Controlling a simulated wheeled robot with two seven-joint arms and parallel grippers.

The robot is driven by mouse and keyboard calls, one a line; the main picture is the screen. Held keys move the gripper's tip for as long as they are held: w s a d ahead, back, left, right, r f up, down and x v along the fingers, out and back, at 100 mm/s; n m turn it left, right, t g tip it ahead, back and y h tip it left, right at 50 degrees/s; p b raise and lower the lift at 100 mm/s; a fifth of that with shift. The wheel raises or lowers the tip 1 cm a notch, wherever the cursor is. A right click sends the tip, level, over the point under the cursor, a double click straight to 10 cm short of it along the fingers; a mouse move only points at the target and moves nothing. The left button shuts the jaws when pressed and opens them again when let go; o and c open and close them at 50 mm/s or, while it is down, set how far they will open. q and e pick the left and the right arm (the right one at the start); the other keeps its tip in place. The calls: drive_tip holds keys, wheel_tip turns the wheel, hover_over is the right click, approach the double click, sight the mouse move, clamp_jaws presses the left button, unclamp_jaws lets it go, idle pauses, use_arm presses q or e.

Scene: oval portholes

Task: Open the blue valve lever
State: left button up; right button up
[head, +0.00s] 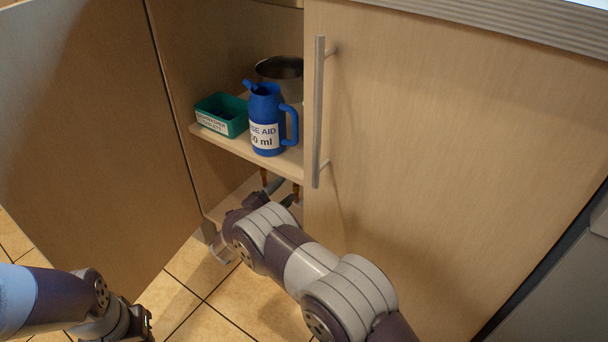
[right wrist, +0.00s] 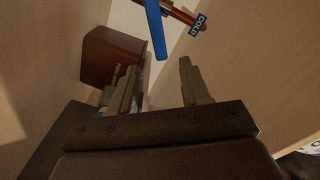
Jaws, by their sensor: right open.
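The blue valve lever (right wrist: 156,28) shows at the top of the right wrist view, hanging from a copper pipe (right wrist: 182,12) with a "COLD" label (right wrist: 198,24). My right gripper (right wrist: 160,78) is open. Its two fingers point toward the lever, whose lower end lies between them in the picture; I see no contact. In the head view my right gripper (head: 282,192) reaches under the cabinet shelf, partly hidden by its own wrist, and the lever cannot be made out. My left gripper (head: 142,322) is at the lower left, its jaws too unclear to judge.
The left cabinet door (head: 90,140) stands open; the right door (head: 450,150) is closed. A blue jug (head: 266,105), a green box (head: 222,115) and a metal pot (head: 280,75) stand on the shelf (head: 235,145). A brown box (right wrist: 110,58) sits beside the pipe area.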

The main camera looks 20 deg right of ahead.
drive_tip(key=b+x, duration=0.7)
drive_tip(key=x, duration=0.4)
drive_tip(key=shift+d, duration=0.3)
drive_tip(key=shift+w, duration=0.15)
